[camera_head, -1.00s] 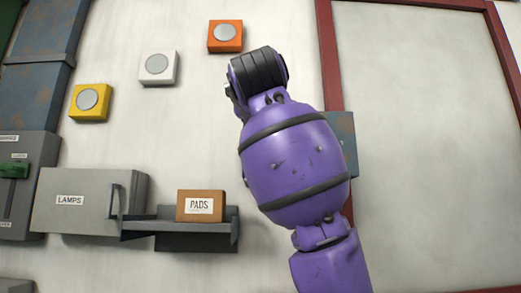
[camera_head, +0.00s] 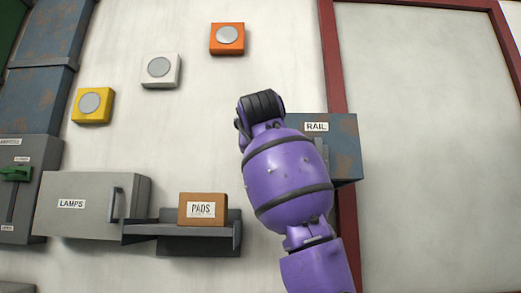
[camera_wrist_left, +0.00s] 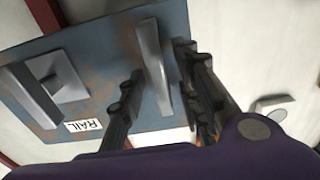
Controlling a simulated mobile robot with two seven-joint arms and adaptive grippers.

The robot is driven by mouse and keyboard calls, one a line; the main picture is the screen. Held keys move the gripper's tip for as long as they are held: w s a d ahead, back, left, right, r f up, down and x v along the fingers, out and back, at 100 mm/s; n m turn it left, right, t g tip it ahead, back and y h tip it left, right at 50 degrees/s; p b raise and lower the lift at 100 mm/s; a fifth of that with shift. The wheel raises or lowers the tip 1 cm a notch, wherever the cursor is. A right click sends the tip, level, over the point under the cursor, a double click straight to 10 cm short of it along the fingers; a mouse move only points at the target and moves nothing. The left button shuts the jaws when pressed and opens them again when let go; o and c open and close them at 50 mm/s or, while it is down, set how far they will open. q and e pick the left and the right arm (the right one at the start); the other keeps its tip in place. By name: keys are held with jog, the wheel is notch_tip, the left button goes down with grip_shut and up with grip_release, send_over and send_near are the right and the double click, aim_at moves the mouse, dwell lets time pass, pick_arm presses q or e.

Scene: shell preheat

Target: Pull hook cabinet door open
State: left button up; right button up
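A blue, rust-marked cabinet labelled RAIL (camera_head: 345,150) is on the wall beside the red frame, partly behind my purple arm in the head view. Its blue face (camera_wrist_left: 105,50) fills much of the left wrist view, with the label upside down. A grey bar handle (camera_wrist_left: 152,60) stands on that face. My left gripper (camera_wrist_left: 160,72) is open, with one dark finger on each side of the handle; contact cannot be told. In the head view the fingers are hidden behind the arm. No label reading hook is visible. My right gripper is not in view.
A grey LAMPS cabinet (camera_head: 95,205) with a handle and a shelf holding a PADS box (camera_head: 203,209) are at lower left. Yellow (camera_head: 93,105), white (camera_head: 161,70) and orange (camera_head: 227,38) button boxes are on the wall. A grey block (camera_wrist_left: 30,95) projects left of the handle.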

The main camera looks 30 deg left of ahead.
pick_arm(q)
grip_shut()
dwell(0.5)
